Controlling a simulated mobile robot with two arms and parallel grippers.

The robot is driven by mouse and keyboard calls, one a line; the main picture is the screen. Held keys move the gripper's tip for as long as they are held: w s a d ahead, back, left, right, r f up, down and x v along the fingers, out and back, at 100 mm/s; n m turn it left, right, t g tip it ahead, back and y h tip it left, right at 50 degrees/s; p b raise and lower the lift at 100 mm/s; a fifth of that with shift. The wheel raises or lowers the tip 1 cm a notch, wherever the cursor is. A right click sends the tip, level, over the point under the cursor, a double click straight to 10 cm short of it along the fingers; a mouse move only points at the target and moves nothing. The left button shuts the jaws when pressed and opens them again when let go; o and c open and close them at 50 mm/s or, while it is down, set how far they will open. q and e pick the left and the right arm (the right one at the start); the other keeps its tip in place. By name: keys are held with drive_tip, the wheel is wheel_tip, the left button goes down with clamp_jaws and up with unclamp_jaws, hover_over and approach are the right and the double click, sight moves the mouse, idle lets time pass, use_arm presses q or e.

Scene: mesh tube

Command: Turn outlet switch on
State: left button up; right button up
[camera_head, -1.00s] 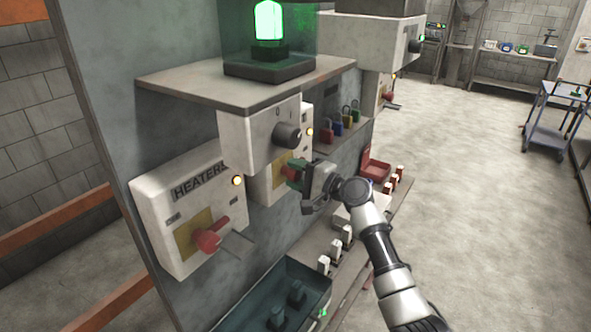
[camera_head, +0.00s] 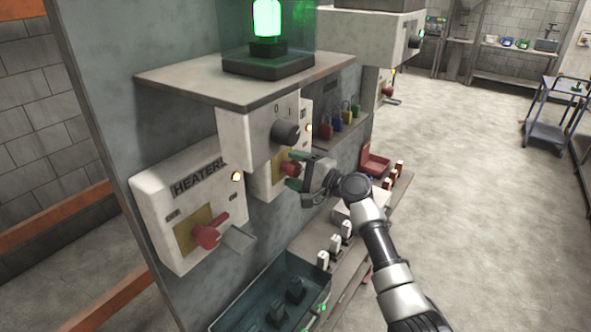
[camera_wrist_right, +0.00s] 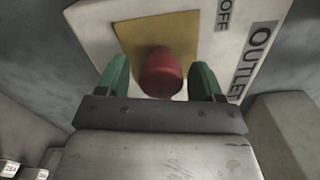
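The outlet box is a white box with a yellow plate and a red switch handle. In the head view its red handle (camera_head: 291,169) is just left of my right gripper, below the grey knob box. In the right wrist view the red handle (camera_wrist_right: 161,73) lies between the two green fingertips, in front of the yellow plate (camera_wrist_right: 190,35); the labels "OFF" and "OUTLET" are readable. My right gripper (camera_head: 294,175) is open, its fingers (camera_wrist_right: 162,80) on either side of the handle. I cannot tell whether they touch it. My left gripper is not in view.
A heater box (camera_head: 190,205) with its own red handle is at left. A knob box (camera_head: 262,130) sits above the outlet box, under a shelf (camera_head: 190,82) with a green lamp. A teal bin (camera_head: 290,275) and white tags (camera_head: 334,243) are below. Open floor lies to the right.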

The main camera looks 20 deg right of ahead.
drive_tip(key=shift+s+d+f, duration=0.1)
drive_tip(key=shift+s+d, duration=0.1)
drive_tip(key=shift+s, duration=0.1)
drive_tip(key=b+v, duration=0.4)
drive_tip(key=v, duration=0.6)
